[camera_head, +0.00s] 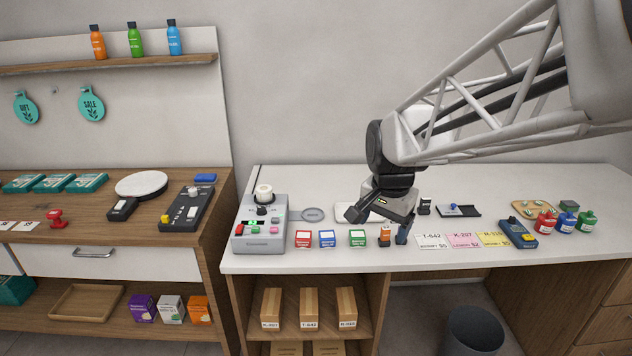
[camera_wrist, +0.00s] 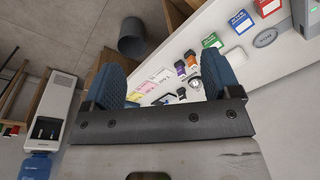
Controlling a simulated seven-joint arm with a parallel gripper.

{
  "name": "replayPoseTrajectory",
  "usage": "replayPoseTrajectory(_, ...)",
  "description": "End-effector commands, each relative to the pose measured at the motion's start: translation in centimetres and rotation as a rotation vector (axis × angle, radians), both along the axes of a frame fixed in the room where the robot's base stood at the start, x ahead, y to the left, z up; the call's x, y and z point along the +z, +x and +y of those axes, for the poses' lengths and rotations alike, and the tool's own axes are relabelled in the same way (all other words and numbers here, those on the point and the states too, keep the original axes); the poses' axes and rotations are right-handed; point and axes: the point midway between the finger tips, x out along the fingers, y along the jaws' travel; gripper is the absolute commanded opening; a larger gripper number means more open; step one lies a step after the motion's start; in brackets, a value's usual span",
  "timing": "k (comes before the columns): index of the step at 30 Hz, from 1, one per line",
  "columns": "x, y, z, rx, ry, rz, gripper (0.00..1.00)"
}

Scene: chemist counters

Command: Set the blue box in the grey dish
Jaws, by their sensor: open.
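The blue box (camera_head: 327,239) is small with a white label. It stands near the counter's front edge between a red box and a green box. It also shows in the wrist view (camera_wrist: 241,22). The grey dish (camera_head: 313,214) is a flat round disc lying on the counter just behind the boxes, with nothing on it. It shows in the wrist view too (camera_wrist: 265,38). My gripper (camera_head: 379,222) is open and empty, above the counter to the right of the blue box and dish. Its two blue fingers stand wide apart in the wrist view (camera_wrist: 164,78).
The red box (camera_head: 303,239) and green box (camera_head: 357,238) flank the blue box closely. A grey device with buttons (camera_head: 259,228) stands left of the dish. A small orange item (camera_head: 385,236) is by my gripper. Price cards (camera_head: 465,241) and bottles (camera_head: 566,222) are farther right.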

Motion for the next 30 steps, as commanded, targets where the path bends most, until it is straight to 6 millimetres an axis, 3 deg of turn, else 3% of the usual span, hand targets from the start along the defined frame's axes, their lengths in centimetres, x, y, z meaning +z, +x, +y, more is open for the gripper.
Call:
replayPoseTrajectory(17,-5.7,13.6,4.1,-0.390,0.040,0.066,0.83)
replayPoseTrajectory(30,-12.8,22.7,7.8,-0.691,0.052,0.110,0.83)
